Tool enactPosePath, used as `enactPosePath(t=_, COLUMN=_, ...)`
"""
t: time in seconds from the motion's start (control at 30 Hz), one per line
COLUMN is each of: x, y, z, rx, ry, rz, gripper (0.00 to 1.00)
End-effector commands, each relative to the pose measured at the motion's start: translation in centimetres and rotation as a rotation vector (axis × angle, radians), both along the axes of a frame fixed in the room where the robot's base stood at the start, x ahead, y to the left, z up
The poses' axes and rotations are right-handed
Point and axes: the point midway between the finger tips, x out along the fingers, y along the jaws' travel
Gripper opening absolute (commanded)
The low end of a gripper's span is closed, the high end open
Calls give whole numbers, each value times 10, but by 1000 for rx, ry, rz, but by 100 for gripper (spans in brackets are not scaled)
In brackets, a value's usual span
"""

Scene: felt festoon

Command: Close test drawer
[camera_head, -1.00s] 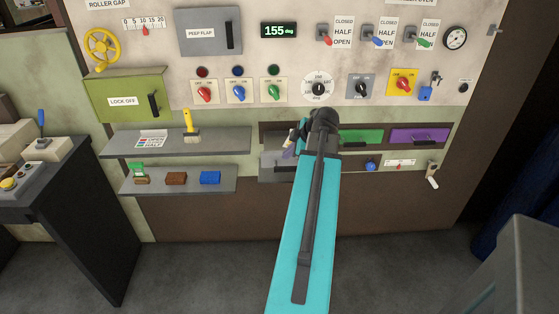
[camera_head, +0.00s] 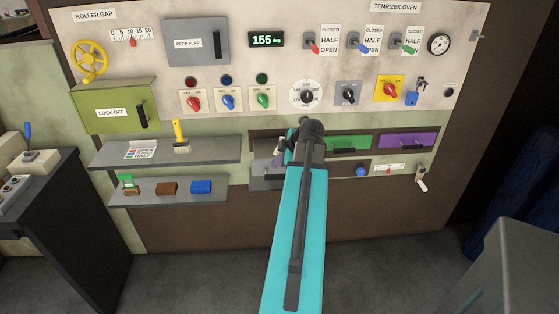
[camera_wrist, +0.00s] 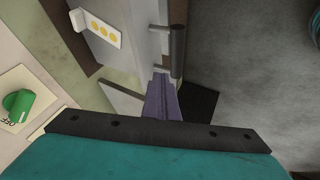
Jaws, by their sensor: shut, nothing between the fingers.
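A grey drawer (camera_head: 262,182) sits low on the panel, left of and below the green drawer, and appears pulled out. No name for it is readable, and my arm hides its right part. In the wrist view a grey front shows with a black bar handle (camera_wrist: 177,45). My gripper (camera_wrist: 160,78) is shut and empty, its purple-grey fingers close to the lower end of that handle. I cannot tell whether they touch it. In the head view the gripper (camera_head: 279,158) is just above the grey drawer, partly hidden by my wrist.
A green drawer (camera_head: 348,143) and a purple drawer (camera_head: 408,140) are right of my wrist. A shelf (camera_head: 220,152) with a yellow brush (camera_head: 180,138) and a lower shelf (camera_head: 146,197) with small blocks stand out at left. Switches and knobs cover the panel above. The floor in front is clear.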

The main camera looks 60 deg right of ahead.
Motion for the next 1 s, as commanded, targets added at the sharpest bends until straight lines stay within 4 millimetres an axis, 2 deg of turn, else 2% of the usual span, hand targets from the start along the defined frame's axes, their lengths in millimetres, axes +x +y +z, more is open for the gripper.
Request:
enactPosePath(t=0.6, x=36, y=-10, z=-50, rx=1, ry=1, rz=1, gripper=0)
enactPosePath(t=1.0, x=39, y=-11, z=-54, rx=1, ry=1, rz=0, gripper=0)
